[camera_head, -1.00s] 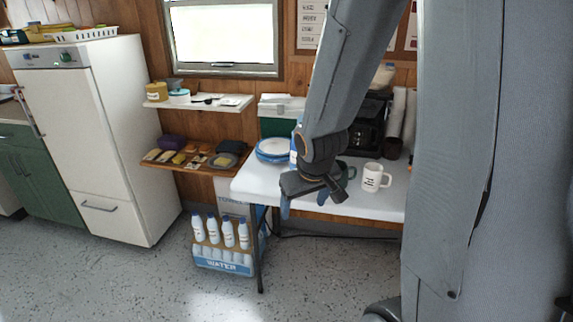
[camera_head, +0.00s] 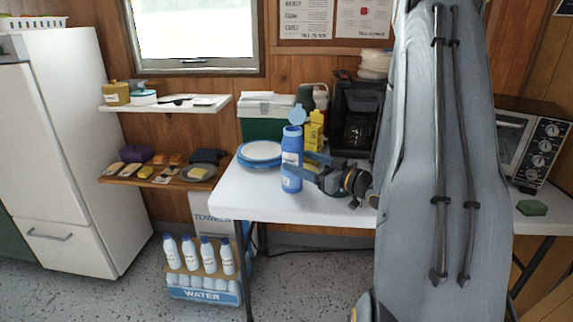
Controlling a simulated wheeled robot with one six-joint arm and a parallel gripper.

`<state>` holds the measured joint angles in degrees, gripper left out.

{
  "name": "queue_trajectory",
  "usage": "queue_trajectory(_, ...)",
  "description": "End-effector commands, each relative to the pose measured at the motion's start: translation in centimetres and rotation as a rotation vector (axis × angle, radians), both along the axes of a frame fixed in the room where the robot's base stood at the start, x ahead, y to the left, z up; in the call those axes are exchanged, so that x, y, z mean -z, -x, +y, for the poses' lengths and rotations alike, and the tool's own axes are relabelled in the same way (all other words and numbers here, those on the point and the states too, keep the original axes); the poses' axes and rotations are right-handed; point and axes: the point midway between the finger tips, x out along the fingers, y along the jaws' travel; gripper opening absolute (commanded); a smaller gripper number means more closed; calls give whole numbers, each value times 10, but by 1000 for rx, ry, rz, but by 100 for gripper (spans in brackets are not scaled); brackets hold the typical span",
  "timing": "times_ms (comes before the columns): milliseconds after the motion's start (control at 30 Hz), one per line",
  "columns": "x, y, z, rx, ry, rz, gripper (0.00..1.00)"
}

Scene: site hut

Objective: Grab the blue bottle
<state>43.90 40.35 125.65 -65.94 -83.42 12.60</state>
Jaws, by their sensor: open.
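The blue bottle (camera_head: 291,146) stands upright on the white table (camera_head: 240,202), with a pale label and a lighter blue round lid or loop at its top. My gripper (camera_head: 304,164) comes from the right at the bottle's lower half. Its blue fingers point left and are open. One finger overlaps the bottle's right side in the picture; I cannot tell whether it touches or whether the bottle is between the fingers.
Stacked blue-rimmed plates (camera_head: 260,152) sit left of the bottle. A yellow carton (camera_head: 314,132) and a black coffee machine (camera_head: 357,122) stand behind. A green and white box (camera_head: 265,112) is at the back.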

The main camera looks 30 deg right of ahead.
Motion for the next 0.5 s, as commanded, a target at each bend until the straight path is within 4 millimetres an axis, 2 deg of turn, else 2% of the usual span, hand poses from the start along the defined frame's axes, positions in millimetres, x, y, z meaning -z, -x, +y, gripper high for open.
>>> queue_trajectory(133, 0, -1, 1, -9, -8, -11, 71)
queue_trajectory(500, -2, -31, 13, -10, -7, -12, 71)
